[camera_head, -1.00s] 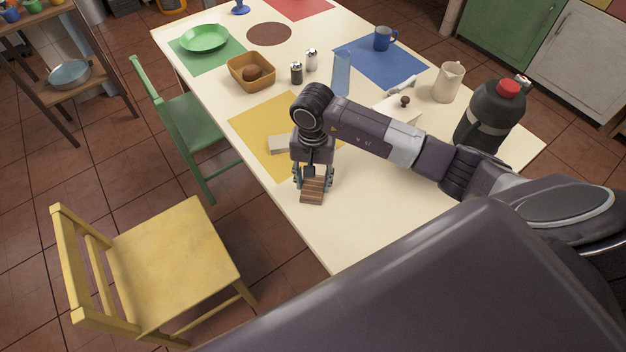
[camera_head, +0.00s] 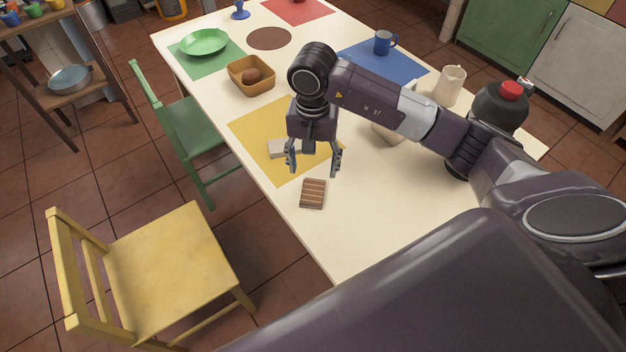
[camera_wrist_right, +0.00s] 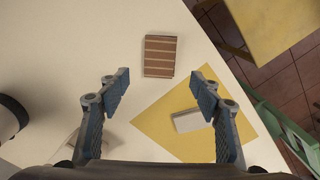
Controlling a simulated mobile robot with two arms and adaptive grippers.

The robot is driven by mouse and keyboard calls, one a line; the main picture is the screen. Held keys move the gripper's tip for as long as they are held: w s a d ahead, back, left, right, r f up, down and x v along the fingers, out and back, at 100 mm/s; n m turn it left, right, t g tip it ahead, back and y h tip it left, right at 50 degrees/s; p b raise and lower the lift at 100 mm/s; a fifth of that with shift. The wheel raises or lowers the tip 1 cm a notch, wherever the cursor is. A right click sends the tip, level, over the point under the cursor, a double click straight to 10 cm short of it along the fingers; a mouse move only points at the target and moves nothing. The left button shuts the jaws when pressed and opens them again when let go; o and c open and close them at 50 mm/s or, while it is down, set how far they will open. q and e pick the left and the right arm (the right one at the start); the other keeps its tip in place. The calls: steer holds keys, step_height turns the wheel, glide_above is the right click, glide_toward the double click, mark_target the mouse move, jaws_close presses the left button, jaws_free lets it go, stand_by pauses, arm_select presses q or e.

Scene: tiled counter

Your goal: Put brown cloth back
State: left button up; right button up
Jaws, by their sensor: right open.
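The brown cloth (camera_head: 313,193) is a small folded striped piece. It lies flat on the cream table near its front-left edge, just off the yellow mat. It also shows in the right wrist view (camera_wrist_right: 160,56), ahead of the fingertips. My right gripper (camera_head: 314,168) is open and empty above the table, apart from the cloth. Its two spread fingers also show in the right wrist view (camera_wrist_right: 160,88). My left gripper does not show.
The yellow mat (camera_head: 258,126) bears a pale folded cloth (camera_head: 277,149), partly behind my right gripper. A brown bowl (camera_head: 262,89), green plate (camera_head: 204,42), blue mug (camera_head: 384,42), cream pitcher (camera_head: 450,85) and dark flask (camera_head: 497,108) stand farther back. A yellow chair (camera_head: 172,255) stands beside the table.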

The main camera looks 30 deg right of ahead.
step_height(320, 180, up, 4)
steer(key=shift+f, duration=0.15)
stand_by(0.6)
